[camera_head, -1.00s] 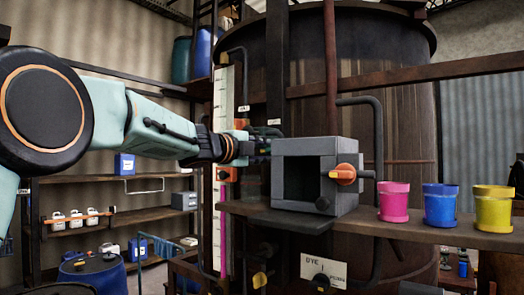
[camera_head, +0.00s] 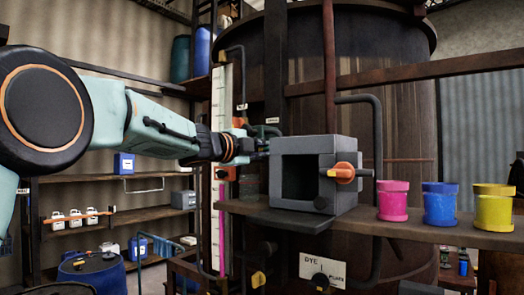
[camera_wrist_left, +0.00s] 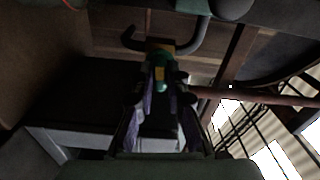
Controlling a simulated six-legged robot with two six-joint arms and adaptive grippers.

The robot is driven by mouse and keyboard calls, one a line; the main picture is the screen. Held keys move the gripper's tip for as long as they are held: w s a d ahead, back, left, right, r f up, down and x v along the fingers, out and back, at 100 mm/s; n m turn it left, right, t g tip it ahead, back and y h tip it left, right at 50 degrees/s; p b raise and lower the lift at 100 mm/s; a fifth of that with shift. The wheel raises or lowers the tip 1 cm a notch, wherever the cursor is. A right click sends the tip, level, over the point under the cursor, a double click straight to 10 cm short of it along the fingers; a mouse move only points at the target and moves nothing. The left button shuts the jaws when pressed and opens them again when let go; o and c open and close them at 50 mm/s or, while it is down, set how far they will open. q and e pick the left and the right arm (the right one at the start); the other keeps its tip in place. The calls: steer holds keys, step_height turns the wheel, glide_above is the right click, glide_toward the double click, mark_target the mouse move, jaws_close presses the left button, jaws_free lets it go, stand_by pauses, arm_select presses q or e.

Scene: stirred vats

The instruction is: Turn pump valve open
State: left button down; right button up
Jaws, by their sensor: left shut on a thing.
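My left gripper (camera_head: 258,150) reaches in from the left and ends just left of the grey open-fronted box (camera_head: 318,203). In the left wrist view, its fingers (camera_wrist_left: 160,88) are closed around a small green and yellow valve handle (camera_wrist_left: 161,72), beside a dark bent pipe (camera_wrist_left: 192,42). I take this handle for the pump valve; the head view does not show it clearly. An orange knob (camera_head: 343,172) is on the box's right side, away from the gripper. My right gripper does not show.
The box stands on a shelf (camera_head: 430,233) in front of a large dark vat (camera_head: 400,130). Pink (camera_head: 392,201), blue (camera_head: 440,205) and yellow (camera_head: 493,208) pots stand to its right. A white upright gauge (camera_head: 222,110) and a dark post (camera_head: 276,70) are close to the gripper.

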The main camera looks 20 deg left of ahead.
arm_select(q)
steer(key=n, duration=1.2)
steer(key=shift+n, duration=2.1)
steer(key=c, duration=1.3)
jaws_free()
steer(key=shift+c, duration=0.2)
